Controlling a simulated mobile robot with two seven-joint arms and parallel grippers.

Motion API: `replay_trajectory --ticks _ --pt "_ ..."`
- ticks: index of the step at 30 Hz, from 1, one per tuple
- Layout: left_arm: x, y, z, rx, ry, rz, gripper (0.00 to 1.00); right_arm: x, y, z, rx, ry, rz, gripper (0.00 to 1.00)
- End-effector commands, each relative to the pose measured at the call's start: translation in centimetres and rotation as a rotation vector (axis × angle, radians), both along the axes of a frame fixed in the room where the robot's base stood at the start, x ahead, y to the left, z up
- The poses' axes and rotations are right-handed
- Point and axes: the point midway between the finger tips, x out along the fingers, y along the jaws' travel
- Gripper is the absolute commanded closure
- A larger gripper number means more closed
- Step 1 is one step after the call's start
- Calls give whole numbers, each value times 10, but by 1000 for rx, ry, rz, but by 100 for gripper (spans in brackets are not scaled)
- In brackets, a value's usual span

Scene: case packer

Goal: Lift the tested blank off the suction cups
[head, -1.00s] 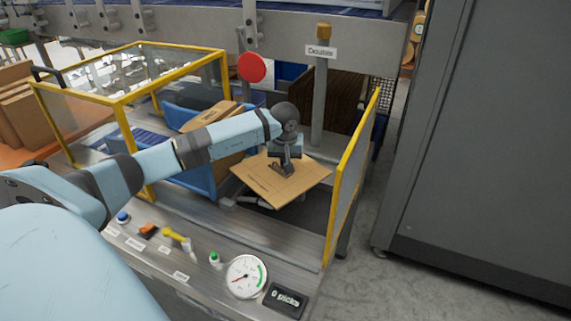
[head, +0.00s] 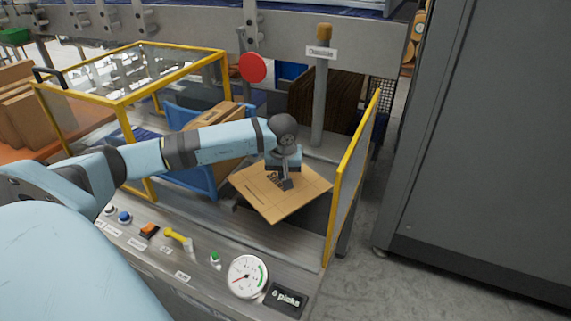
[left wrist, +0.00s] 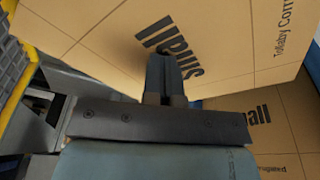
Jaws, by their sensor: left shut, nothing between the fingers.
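The tested blank (head: 270,205), a flat tan cardboard sheet with dark print, lies tilted at the right end of the machine, inside the yellow-edged guard. In the left wrist view the blank (left wrist: 215,38) fills the top, close in front of the fingers. My left gripper (head: 286,184) is over the blank's middle in the head view, its fingers shut together and at or touching the sheet. I cannot tell the exact contact. The suction cups are hidden under the blank. My right gripper is not in view.
A yellow-edged clear guard (head: 352,180) stands just right of the blank. A blue holder (head: 203,180) with more cartons (head: 226,150) is on its left. A grey post (head: 320,100) rises behind. The front panel carries a gauge (head: 248,276) and a picks display (head: 286,300).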

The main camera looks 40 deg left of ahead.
Motion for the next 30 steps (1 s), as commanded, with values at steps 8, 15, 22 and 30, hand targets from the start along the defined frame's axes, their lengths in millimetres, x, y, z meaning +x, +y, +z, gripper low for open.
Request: replay_trajectory --ticks 8,15,22,30 --pt "-3 -2 7 -2 14 -4 100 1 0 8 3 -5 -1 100" --pt "-24 -14 9 -1 15 -3 100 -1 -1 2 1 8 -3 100" --pt "-68 -49 10 -1 13 -4 100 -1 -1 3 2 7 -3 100" --pt "-122 -90 9 -3 13 -3 100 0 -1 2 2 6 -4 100"
